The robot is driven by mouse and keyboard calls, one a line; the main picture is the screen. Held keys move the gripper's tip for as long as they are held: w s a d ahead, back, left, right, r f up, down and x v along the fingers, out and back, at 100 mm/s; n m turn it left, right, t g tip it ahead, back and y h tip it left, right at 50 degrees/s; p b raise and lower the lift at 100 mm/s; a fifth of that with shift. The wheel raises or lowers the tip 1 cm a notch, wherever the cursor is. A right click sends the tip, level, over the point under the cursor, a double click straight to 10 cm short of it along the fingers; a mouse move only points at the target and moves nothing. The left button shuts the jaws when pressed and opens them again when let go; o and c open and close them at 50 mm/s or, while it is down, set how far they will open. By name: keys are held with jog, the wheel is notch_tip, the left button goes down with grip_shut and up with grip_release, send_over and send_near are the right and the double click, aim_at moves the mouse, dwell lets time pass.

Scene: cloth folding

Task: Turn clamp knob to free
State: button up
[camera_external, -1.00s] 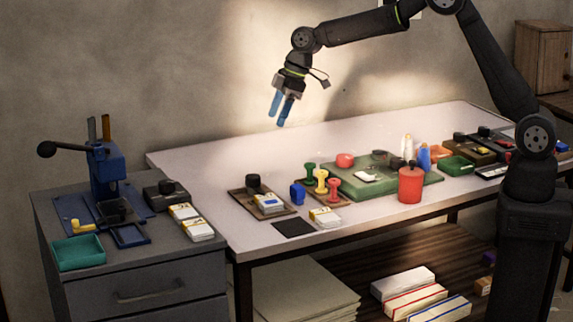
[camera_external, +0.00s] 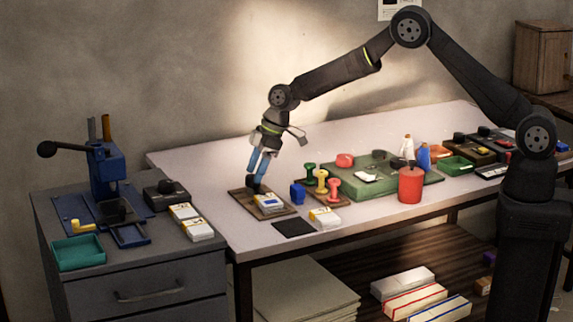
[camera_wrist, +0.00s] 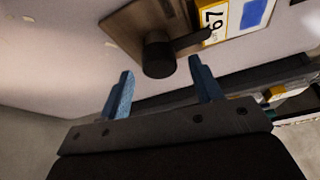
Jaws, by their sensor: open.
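The clamp knob is a black round knob (camera_external: 254,187) on a brown wooden board (camera_external: 282,212). In the wrist view the knob (camera_wrist: 159,55) has a dark bar reaching right onto a white and yellow pack (camera_wrist: 235,20) with a blue patch. That pack (camera_external: 269,201) lies on the board in the outside view. My gripper (camera_external: 257,172) points down with its blue fingers just above or around the knob. In the wrist view my gripper (camera_wrist: 161,72) is open, with the knob between the line of its two fingertips. I cannot tell whether a finger touches it.
A blue stamp-like block (camera_external: 297,194) and several coloured stamps (camera_external: 321,180) stand right of the board. A black mat (camera_external: 293,227) and another pack (camera_external: 325,218) lie in front. A grey cabinet with a blue lever press (camera_external: 105,172) stands left.

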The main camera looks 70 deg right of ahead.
jog(key=shift+w+a+f, duration=0.15)
jog(key=shift+w+f, duration=0.1)
jog(key=shift+f, duration=0.4)
jog(key=c, duration=1)
